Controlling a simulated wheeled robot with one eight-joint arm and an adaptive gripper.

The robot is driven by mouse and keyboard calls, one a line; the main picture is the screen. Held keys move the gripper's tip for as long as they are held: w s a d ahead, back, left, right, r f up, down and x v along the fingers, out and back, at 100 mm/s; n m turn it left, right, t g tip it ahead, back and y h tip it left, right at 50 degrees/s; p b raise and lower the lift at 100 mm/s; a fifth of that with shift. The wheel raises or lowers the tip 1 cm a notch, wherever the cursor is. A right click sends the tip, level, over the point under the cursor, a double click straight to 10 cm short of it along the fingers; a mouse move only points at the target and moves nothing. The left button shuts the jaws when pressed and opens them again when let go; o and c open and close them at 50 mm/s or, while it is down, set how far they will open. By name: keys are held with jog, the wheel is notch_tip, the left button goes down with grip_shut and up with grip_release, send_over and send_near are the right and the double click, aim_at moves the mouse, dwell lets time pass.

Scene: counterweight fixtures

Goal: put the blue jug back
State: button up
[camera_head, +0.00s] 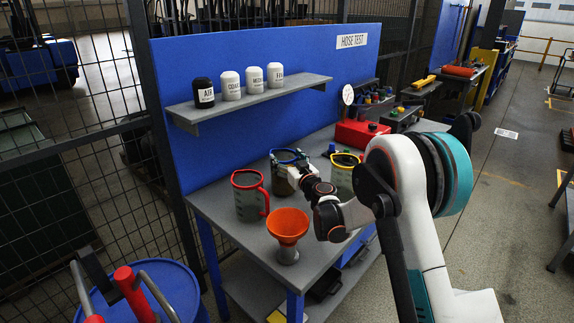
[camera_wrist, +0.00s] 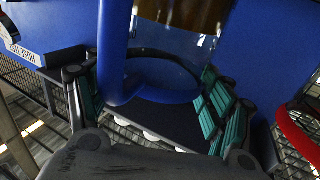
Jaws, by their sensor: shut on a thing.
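The blue jug (camera_head: 280,182) is a clear container with a blue rim and handle, near the middle of the grey bench. My gripper (camera_head: 297,172) reaches it from the right and is shut on it. In the wrist view, the blue handle (camera_wrist: 116,45) rises between my teal-padded fingers (camera_wrist: 150,105), with the rim curving beyond them. My wrist hides part of the jug, and I cannot tell whether its base touches the bench.
A shelf (camera_head: 250,101) with several labelled bottles juts from the blue panel (camera_head: 290,55). A red box (camera_head: 358,134) sits farther back.

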jog(key=shift+f, duration=0.25)
jog(key=shift+f, duration=0.15)
jog(key=o, duration=2.1)
